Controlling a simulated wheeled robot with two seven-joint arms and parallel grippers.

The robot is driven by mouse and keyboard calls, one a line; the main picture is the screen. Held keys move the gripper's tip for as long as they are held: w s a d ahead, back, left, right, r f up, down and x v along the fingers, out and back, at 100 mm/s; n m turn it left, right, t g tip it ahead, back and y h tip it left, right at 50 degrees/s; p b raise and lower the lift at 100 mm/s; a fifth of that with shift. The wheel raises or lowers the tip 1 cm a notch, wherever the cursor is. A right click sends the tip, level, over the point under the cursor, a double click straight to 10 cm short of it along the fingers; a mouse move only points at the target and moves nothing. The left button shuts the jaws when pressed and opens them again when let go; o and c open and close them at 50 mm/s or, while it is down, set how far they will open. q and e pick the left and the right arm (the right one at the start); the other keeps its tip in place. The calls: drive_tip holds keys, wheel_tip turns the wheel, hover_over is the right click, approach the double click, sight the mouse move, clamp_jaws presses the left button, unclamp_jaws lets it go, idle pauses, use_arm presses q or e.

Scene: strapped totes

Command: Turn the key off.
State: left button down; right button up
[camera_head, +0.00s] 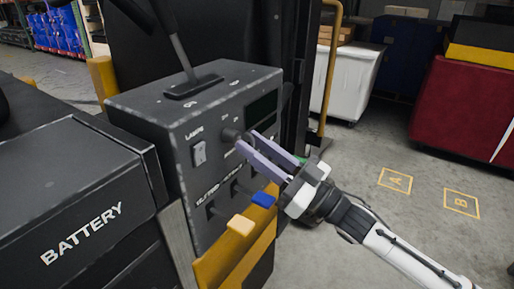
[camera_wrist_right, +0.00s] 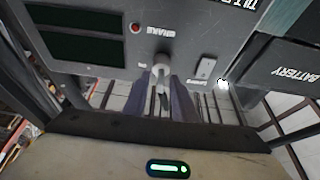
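The key switch (camera_head: 231,135) is a dark round knob on the front face of the grey control box (camera_head: 165,128), with small labels around it. In the right wrist view the key (camera_wrist_right: 162,64) is a grey stub standing out from the panel. My right gripper (camera_head: 248,141) has its two lavender fingers apart, with the tips close to the key. In the wrist view the fingers (camera_wrist_right: 163,84) lie on either side of a line to the key. Whether they touch it, I cannot tell. The key's exact turn is too small to read. My left gripper is not in view.
A white rocker switch (camera_head: 199,153) sits left of the key. Blue (camera_head: 263,199) and cream (camera_head: 241,225) lever knobs stick out below. A lever (camera_head: 180,50) rises from the box top, and a dark display (camera_head: 262,106) sits to the right. Open floor lies at right.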

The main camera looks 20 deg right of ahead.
drive_tip(key=b+v, duration=0.1)
drive_tip(key=v, duration=0.9)
drive_tip(key=shift+b, duration=0.3)
drive_tip(key=shift+s+d+f, duration=0.1)
drive_tip(key=shift+f, duration=0.05)
drive_tip(key=s+a+f+m+g+h, duration=0.1)
drive_tip(key=s+f+m+h, duration=0.3)
drive_tip(key=f, duration=0.8)
drive_tip(key=f+m+g+h, duration=0.15)
drive_tip(key=f+h, duration=0.35)
drive_tip(key=f, duration=0.7)
drive_tip(key=s+a+f+g+h, duration=0.1)
drive_tip(key=s+a+f+g, duration=0.1)
drive_tip(key=s+f, duration=0.5)
drive_tip(key=s+a+f+g+h, duration=0.1)
drive_tip(key=s+a+f+g, duration=0.2)
drive_tip(key=s+f, duration=0.4)
drive_tip(key=shift+f+g, duration=0.75)
drive_tip(key=shift+s, duration=0.1)
